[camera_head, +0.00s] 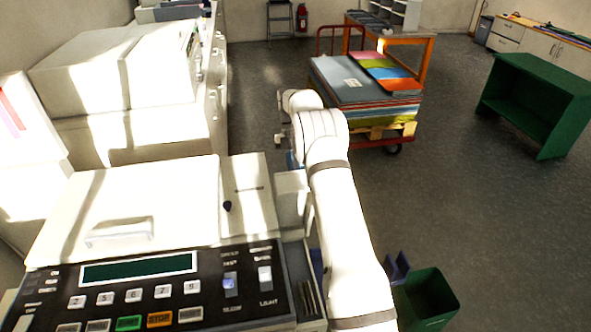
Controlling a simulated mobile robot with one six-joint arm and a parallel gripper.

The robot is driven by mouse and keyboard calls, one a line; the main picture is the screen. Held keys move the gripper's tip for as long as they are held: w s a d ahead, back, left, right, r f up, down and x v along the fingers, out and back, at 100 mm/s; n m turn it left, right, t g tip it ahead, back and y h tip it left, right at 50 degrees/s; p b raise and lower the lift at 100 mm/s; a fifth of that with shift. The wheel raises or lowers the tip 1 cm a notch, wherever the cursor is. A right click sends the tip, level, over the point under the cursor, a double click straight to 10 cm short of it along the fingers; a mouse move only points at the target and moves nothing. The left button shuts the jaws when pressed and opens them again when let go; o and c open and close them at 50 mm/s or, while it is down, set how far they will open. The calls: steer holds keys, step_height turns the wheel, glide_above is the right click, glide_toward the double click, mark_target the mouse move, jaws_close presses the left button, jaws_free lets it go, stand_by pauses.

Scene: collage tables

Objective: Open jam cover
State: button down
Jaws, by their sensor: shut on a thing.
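A large white copier with a dark control panel (150,292) fills the lower left. On its right side is a pale boxy part (291,203), which looks like the jam cover. How far it stands open is not clear. My white arm rises along that side, and its wrist bends left at the far end of the cover. My gripper (293,159) is small here and mostly hidden by my wrist, beside a small blue patch. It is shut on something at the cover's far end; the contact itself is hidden.
A green bin (427,297) stands on the floor at lower right. A cart with stacked coloured sheets (362,85) stands beyond my wrist. A green shelf table (535,98) is at right. More white machines (125,85) line the left. The floor between cart and shelf is clear.

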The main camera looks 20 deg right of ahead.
steer(key=shift+w+a+f, duration=0.15)
steer(key=shift+a+f, duration=0.1)
steer(key=shift+f, duration=0.35)
steer(key=c, duration=1.5)
jaws_free()
steer(key=shift+c, duration=0.2)
steer(key=shift+o, duration=1.4)
steer(key=shift+w+a+f, duration=0.1)
steer(key=shift+w+a, duration=0.05)
steer(key=shift+w, duration=0.05)
steer(key=shift+o, duration=0.7)
steer(key=shift+d, duration=0.2)
steer(key=shift+w, duration=0.15)
